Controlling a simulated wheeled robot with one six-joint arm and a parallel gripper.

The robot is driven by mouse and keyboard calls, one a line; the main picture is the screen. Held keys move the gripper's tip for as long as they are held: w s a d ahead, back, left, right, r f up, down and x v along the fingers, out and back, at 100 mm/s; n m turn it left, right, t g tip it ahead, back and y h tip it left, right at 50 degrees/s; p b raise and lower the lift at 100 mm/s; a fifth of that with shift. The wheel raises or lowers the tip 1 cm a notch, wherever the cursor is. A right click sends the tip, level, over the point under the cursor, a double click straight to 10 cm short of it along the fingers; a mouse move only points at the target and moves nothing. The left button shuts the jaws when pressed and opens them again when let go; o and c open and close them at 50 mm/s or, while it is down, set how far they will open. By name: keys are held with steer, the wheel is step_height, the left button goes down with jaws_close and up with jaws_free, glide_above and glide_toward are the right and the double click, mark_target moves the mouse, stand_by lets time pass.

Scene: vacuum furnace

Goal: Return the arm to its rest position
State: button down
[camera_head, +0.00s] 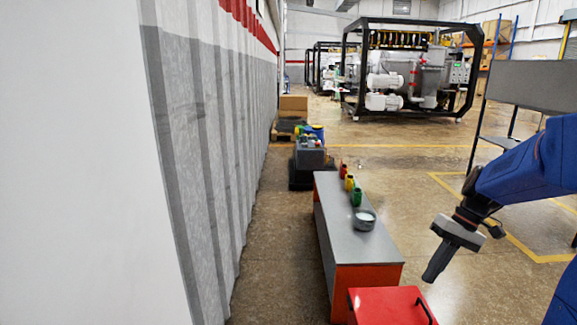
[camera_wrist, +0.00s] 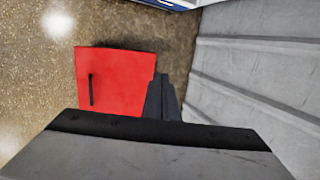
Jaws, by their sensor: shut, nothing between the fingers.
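My blue arm reaches in from the right edge of the head view, bent downward at the wrist. My gripper (camera_head: 431,276) points down and a little to the left, with its dark fingers closed together and nothing held. It hangs in the air to the right of the grey bench, near the red box in the picture. In the wrist view my gripper (camera_wrist: 162,92) shows as a dark wedge overlapping the right edge of the red box. The height between the fingers and the box cannot be told.
The red box (camera_head: 383,309) with a black handle also shows in the wrist view (camera_wrist: 125,75). A grey-topped bench (camera_head: 335,215) holds a round dish (camera_head: 364,220) and red, yellow and green containers (camera_head: 356,197). A corrugated wall (camera_head: 215,120) runs along the left. A furnace machine (camera_head: 408,75) stands behind open floor.

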steer(key=s+a+r+t+h, duration=0.1)
steer(key=s+a+t+h, duration=0.1)
steer(key=s, duration=0.8)
steer(key=s+a+r+t+h, duration=0.2)
steer(key=s+a, duration=0.4)
steer(key=s, duration=0.4)
steer(key=shift+a+t+h, duration=0.15)
steer(key=shift+t+h, duration=0.35)
steer(key=shift+t, duration=0.7)
